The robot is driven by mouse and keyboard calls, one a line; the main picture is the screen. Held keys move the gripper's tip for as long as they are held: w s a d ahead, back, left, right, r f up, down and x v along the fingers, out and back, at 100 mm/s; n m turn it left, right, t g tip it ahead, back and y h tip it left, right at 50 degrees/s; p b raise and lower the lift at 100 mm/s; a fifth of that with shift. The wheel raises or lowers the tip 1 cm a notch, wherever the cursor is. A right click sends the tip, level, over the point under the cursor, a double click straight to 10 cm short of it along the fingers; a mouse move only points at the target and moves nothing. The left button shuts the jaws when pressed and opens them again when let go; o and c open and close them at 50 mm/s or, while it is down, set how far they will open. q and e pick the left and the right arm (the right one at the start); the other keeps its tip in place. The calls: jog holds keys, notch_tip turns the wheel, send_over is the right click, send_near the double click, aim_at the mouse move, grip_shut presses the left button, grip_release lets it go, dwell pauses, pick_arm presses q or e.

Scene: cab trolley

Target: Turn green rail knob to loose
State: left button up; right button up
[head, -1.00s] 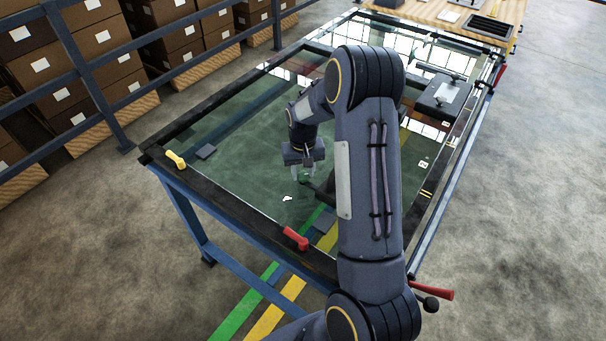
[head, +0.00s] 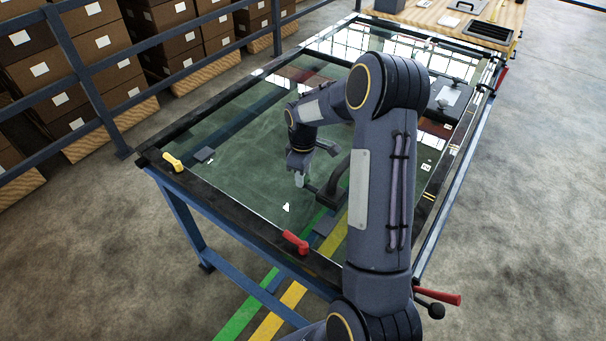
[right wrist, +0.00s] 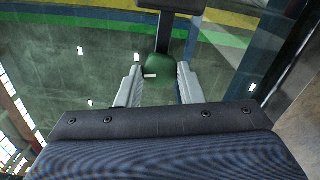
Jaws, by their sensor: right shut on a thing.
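The green rail knob (right wrist: 158,68) shows in the right wrist view, with a small pale mark on it. It sits between the two pale fingers of my right gripper (right wrist: 157,84), which is shut on it. In the head view my right gripper (head: 299,180) is low over the glass-topped trolley, with the knob hidden from sight there. A dark bar (head: 338,184) stands just right of the gripper. My left gripper is not in view.
The trolley's dark frame (head: 215,204) carries a yellow clamp (head: 174,162) and a red clamp (head: 295,242). A red handle (head: 437,298) sticks out at the near right corner. A wooden bench (head: 415,14) stands behind; a blue railing (head: 85,85) runs along the left.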

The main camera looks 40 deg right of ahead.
jog(key=n, duration=0.4)
jog(key=shift+n, duration=1.9)
jog(key=o, duration=1)
jog(key=shift+r, duration=0.1)
notch_tip(320, 180, up, 8)
jog(key=shift+f, duration=0.15)
